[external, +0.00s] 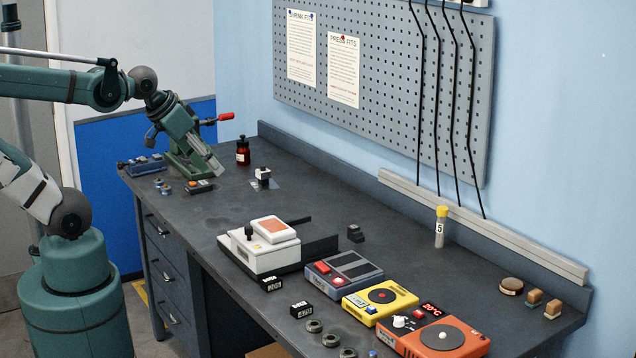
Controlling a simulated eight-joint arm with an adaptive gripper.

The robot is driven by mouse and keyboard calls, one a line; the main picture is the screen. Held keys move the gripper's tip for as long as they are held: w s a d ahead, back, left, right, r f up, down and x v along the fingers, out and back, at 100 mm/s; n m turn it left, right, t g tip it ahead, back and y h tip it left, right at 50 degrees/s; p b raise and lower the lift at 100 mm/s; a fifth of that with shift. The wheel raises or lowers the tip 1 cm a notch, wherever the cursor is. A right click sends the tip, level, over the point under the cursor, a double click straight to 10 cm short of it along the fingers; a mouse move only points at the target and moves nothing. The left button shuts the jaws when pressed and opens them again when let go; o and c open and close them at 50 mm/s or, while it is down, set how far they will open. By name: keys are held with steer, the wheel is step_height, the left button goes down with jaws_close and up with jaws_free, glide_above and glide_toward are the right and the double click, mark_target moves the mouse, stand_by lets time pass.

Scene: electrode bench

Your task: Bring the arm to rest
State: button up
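My arm reaches in from the left edge, and its wrist bends down at the far left end of the dark bench (215,200). My gripper (214,167) points down and to the right, above the bench top. It overlaps a green press-like device with a red-tipped handle (226,117), so the border between the two is hard to make out. The fingers are too small and too covered to show whether they are open or shut. I see nothing clearly held.
A dark red bottle (243,152) and a small black-and-white piece (262,178) stand right of my gripper. A white device (262,252), blue unit (343,272), yellow unit (380,298) and orange hot plate (440,338) line the front. A yellow-capped vial (440,228) stands behind.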

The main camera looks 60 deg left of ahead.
steer(key=shift+f+b, duration=1.45)
steer(key=shift+f, duration=0.35)
